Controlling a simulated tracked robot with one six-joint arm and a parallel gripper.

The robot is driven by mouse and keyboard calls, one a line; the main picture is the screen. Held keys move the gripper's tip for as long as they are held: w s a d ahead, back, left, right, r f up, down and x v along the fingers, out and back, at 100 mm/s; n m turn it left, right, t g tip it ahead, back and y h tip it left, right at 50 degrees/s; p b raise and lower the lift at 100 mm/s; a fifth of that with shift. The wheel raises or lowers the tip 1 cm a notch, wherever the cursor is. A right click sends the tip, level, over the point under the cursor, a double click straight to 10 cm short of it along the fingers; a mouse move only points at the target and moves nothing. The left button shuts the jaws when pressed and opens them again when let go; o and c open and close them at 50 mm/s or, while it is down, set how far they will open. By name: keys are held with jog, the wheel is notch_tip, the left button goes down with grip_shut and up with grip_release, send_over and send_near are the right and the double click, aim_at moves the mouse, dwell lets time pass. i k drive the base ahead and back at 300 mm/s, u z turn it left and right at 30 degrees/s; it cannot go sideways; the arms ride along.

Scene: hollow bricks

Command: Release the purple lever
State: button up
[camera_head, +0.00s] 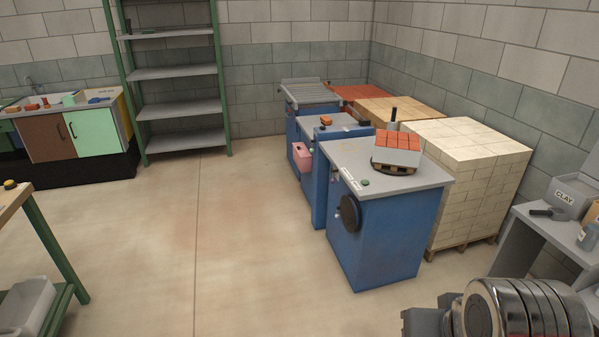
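I cannot make out a purple lever in this view. The blue machine (385,240) stands right of centre, with a black round wheel (350,213) on its front left side and a dark upright post (393,118) behind its top. A pink box-like part (302,156) is on the side of the blue unit behind it. Part of my arm, in shiny metal and grey, shows at the bottom right corner, well in front of the machine. No gripper fingers can be made out.
Reddish tiles on a grey block (397,148) sit on the machine's top. Pallets of cream bricks (470,170) stand to its right. A green shelf rack (178,73) stands at the back left. The middle floor is clear.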

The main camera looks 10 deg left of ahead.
aim_at(332, 181)
jog(key=u, duration=0.35)
jog(key=i, duration=1.05)
jog(key=u, duration=0.5)
jog(key=i, duration=1.8)
jog(key=z, duration=0.2)
